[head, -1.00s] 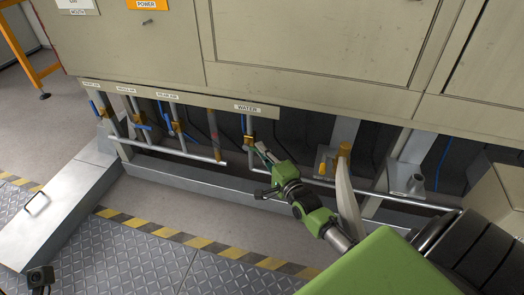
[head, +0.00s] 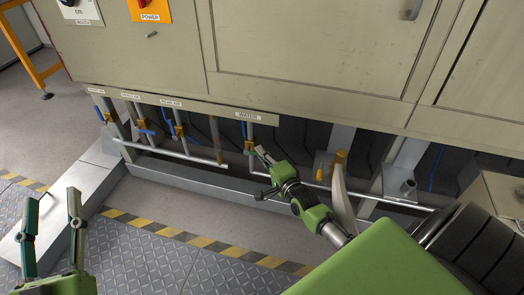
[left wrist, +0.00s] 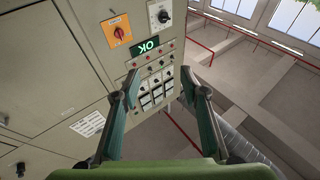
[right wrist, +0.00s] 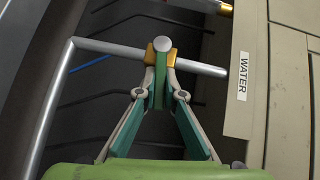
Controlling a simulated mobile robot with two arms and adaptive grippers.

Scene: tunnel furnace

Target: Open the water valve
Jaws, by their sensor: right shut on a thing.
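The water valve (head: 249,144) is a brass body on a grey vertical pipe below the WATER label (head: 248,115), with a small blue part beside it. In the right wrist view the brass body (right wrist: 175,58) sits on the pipe just beyond my fingertips. My right gripper (head: 260,154) is at the valve.
Several similar valves with blue handles (head: 179,130) stand to the left under the cabinet (head: 310,50). A grey floor beam (head: 200,182) runs below the pipes. A sloping metal cover (head: 98,158) lies at left. The left wrist view shows a control panel (left wrist: 155,75).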

